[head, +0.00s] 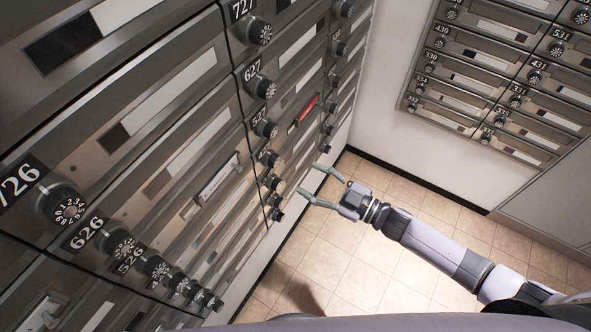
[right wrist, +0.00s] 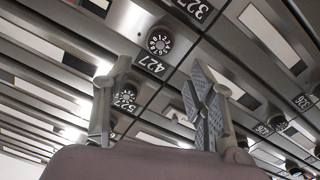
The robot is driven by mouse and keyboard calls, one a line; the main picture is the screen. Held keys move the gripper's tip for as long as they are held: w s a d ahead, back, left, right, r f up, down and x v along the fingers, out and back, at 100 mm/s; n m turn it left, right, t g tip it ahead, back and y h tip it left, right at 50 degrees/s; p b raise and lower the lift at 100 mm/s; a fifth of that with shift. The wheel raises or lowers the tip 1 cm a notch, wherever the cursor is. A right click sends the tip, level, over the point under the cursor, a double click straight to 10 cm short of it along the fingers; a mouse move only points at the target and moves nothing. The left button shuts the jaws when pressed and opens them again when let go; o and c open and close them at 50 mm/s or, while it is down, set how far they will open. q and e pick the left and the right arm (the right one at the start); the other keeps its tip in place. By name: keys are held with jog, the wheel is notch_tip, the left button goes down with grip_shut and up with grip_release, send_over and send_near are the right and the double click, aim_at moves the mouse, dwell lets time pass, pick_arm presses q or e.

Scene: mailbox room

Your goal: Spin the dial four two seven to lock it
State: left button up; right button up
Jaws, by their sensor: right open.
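The dial of box 427 (right wrist: 160,41) is a round black numbered knob with a silver centre. In the right wrist view it sits just above its 427 label (right wrist: 153,65), beyond the fingertips. In the head view the dial of box 427 (head: 274,160) is small, in the column under 727, 627 and 527. My right gripper (head: 316,184) is open and empty, right of that column and apart from the dials. In the right wrist view my right gripper (right wrist: 162,92) shows its two fingers spread. My left gripper is out of view. The dial's setting is too small to read.
Neighbouring dials stick out close by, such as the dial of box 527 (head: 267,128) and the dial of box 627 (head: 266,88). A red strip (head: 304,112) marks one box. Another mailbox wall (head: 500,75) stands at the right. The tiled floor (head: 345,270) is clear.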

jog(key=shift+v, duration=1.55)
jog(key=d+f+m+t+h+b, duration=0.1)
jog(key=d+f+m+h+b, duration=0.4)
jog(key=f, duration=1.4)
jog(key=s+d+f+m+g+h, duration=0.1)
jog(key=s+d+f+m+h, duration=0.1)
jog(key=s+d+f+h, duration=0.45)
jog(key=s+d+f+m+g+h, duration=0.1)
jog(key=s+d+f+m+g, duration=0.15)
jog(key=f, duration=0.65)
jog(key=s+f+m+g+h+b, duration=0.1)
jog(key=s+f+g, duration=0.2)
jog(key=s+f, duration=0.4)
jog(key=s+a+f+m+g+h+b, duration=0.1)
jog(key=s+f+g, duration=0.3)
jog(key=s, duration=1.7)
notch_tip(320, 180, down, 3)
jog(key=shift+s+f+m, duration=0.2)
jog(key=shift+s+m, duration=0.2)
jog(key=shift+m, duration=0.05)
